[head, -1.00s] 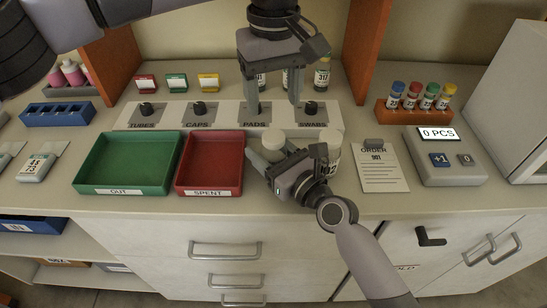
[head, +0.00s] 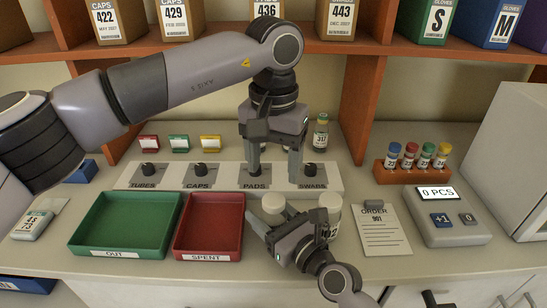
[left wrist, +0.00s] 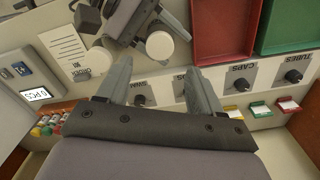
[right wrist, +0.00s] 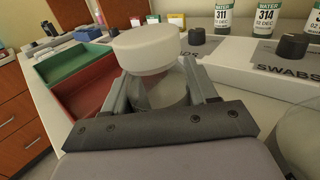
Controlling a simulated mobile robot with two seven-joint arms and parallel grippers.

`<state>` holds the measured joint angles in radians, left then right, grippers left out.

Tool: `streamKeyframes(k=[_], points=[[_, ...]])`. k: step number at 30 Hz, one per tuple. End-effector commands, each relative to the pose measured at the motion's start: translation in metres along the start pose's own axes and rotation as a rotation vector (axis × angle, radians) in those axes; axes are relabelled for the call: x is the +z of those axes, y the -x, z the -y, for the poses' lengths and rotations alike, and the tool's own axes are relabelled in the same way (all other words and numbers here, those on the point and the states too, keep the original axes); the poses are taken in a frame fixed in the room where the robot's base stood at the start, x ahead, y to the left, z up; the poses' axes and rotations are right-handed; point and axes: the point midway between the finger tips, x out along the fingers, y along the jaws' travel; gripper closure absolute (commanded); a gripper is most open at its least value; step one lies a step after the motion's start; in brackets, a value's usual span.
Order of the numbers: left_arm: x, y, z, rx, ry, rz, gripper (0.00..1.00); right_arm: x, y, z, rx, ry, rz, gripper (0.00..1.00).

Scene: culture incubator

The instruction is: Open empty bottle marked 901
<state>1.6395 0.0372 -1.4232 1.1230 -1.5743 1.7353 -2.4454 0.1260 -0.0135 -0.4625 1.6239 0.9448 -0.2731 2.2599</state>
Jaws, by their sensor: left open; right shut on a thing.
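My right gripper (head: 276,224) is shut on a clear bottle (right wrist: 168,88) with a white cap (right wrist: 146,46); no label shows on it, so its number cannot be read. The cap also shows in the head view (head: 272,203) and left wrist view (left wrist: 159,45). My left gripper (head: 273,172) is open and empty, pointing down behind and above the held bottle, apart from its cap. A second white-capped bottle (head: 331,203) stands just right of my right gripper; its label is partly hidden and seems to end in 02. An order sheet (head: 382,230) reads 901.
A red SPENT tray (head: 208,257) and a green OUT tray (head: 117,254) lie left. A dispenser strip (head: 225,180) with knobs runs behind. A counter box (head: 437,216) reads 0 PCS. A coloured-vial rack (head: 412,172) stands right. Water bottles, including 317 (head: 320,133), stand behind.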

Motion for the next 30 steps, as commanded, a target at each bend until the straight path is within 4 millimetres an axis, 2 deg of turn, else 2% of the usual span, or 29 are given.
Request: streamKeyframes(k=[9, 13, 18, 26, 30], points=[[0.001, -0.049, 0.000, 0.001, 0.000, 0.004, 0.34, -0.001, 0.000, 0.000, 0.000, 0.000, -0.002, 1.00], [0.001, -0.064, 0.000, 0.001, 0.001, 0.003, 0.34, -0.001, 0.000, 0.000, 0.000, 0.000, -0.002, 1.00], [0.000, -0.073, 0.000, 0.000, 0.002, 0.001, 0.34, -0.001, 0.000, 0.000, 0.000, 0.000, -0.002, 1.00], [0.000, -0.074, 0.000, 0.000, 0.002, 0.001, 0.34, -0.001, 0.000, 0.000, 0.000, 0.000, -0.002, 1.00], [0.000, -0.074, 0.001, 0.000, 0.002, 0.001, 0.80, -0.001, 0.000, 0.000, 0.000, 0.000, -0.002, 1.00]])
